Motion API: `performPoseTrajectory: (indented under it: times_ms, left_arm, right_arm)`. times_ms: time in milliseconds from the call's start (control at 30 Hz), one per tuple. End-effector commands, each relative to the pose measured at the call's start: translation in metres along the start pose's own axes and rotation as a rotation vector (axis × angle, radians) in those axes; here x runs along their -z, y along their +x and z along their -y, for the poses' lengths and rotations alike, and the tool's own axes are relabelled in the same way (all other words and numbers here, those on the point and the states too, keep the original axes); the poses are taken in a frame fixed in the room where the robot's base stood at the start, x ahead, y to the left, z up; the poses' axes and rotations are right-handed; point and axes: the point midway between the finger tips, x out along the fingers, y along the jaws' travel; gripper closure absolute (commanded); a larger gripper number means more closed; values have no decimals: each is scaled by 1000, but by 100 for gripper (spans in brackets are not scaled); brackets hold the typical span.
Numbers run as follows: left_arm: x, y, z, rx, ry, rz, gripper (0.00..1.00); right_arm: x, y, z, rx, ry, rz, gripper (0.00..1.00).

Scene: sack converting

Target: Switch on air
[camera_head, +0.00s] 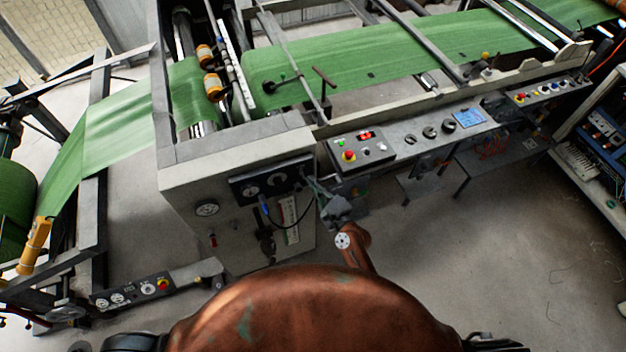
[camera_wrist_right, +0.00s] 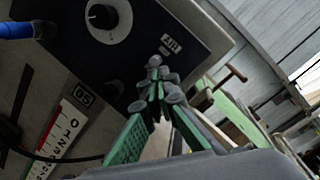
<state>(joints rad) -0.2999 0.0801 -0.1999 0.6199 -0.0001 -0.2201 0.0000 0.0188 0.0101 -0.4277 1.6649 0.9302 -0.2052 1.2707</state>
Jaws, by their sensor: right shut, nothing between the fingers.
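A black control panel (camera_head: 262,184) sits on the grey machine's front face. In the right wrist view the panel (camera_wrist_right: 140,45) carries a round knob with a white dial (camera_wrist_right: 103,17). A small white label (camera_wrist_right: 170,42), too small to read surely, is to the right of the knob. My right gripper (camera_head: 312,184) is at the panel's right end. In the right wrist view its green-padded fingers (camera_wrist_right: 155,82) are shut and empty, with the tips just below the label. Any switch behind the tips is hidden, and I cannot tell whether they touch the panel. My left gripper is not in view.
A gauge (camera_head: 207,209) is on the machine's left front. A button console (camera_head: 362,150) stands right of the gripper. Open floor (camera_head: 480,250) is at the right.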

Motion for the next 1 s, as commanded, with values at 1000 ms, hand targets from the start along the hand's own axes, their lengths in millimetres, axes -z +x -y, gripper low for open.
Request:
performPoseTrajectory:
  times_ms: [1000]
  left_arm:
    - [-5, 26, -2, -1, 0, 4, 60]
  right_arm:
    - [26, -99, 15, -3, -1, 2, 100]
